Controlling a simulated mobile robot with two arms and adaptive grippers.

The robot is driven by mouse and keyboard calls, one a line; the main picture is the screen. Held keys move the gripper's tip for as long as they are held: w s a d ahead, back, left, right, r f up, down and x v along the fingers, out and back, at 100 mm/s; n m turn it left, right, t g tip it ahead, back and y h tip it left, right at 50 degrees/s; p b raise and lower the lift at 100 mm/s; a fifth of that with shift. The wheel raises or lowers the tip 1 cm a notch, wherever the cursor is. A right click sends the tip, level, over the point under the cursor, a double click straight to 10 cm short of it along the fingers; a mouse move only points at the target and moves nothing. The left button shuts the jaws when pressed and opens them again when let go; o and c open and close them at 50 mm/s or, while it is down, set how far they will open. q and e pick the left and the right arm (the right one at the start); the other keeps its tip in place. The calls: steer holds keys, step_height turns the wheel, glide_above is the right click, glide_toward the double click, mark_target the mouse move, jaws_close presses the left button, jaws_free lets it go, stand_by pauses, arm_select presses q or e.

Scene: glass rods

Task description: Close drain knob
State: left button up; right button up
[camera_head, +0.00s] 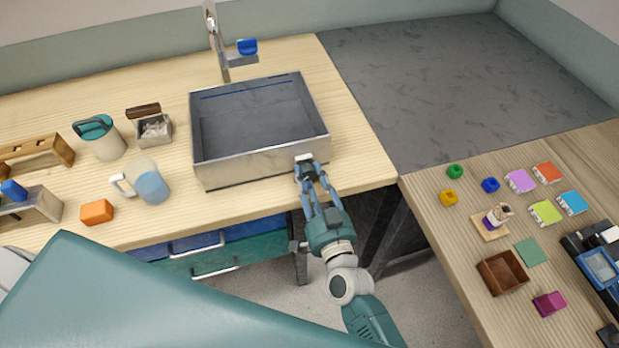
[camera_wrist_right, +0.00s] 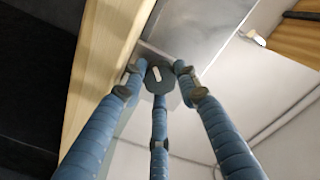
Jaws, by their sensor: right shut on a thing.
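The metal sink (camera_head: 248,160) stands on the light wooden counter (camera_head: 355,165) in the head view. My right gripper (camera_head: 308,166) is at the lower right of the sink's front wall, and its blue fingers reach up to it. In the right wrist view, the fingers of my right gripper (camera_wrist_right: 158,72) close around a dark, round drain knob (camera_wrist_right: 157,76) with a pale bar on its face. The fingertips hide part of its rim. In the head view the fingers mostly cover the knob. My left gripper is not in view.
A faucet (camera_head: 222,60) with a blue part stands behind the sink. A pitcher (camera_head: 150,182), an orange block (camera_head: 97,212) and a lidded container (camera_head: 103,140) are to the left. Drawers (camera_head: 215,252) lie below the counter. Several small items lie on the right table (camera_head: 470,260).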

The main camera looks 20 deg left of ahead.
steer(key=m, duration=0.2)
steer(key=m+b, duration=0.1)
steer(key=m, duration=0.1)
steer(key=shift+w+d+r+m, duration=0.1)
steer(key=shift+w+r+m, duration=0.1)
steer(key=shift+r+m, duration=0.15)
steer(key=shift+m+b, duration=0.6)
steer(key=shift+m, duration=1.65)
steer(key=shift+d, duration=0.1)
steer(key=o, duration=1.2)
steer(key=shift+c, duration=0.2)
steer(key=shift+f, duration=0.2)
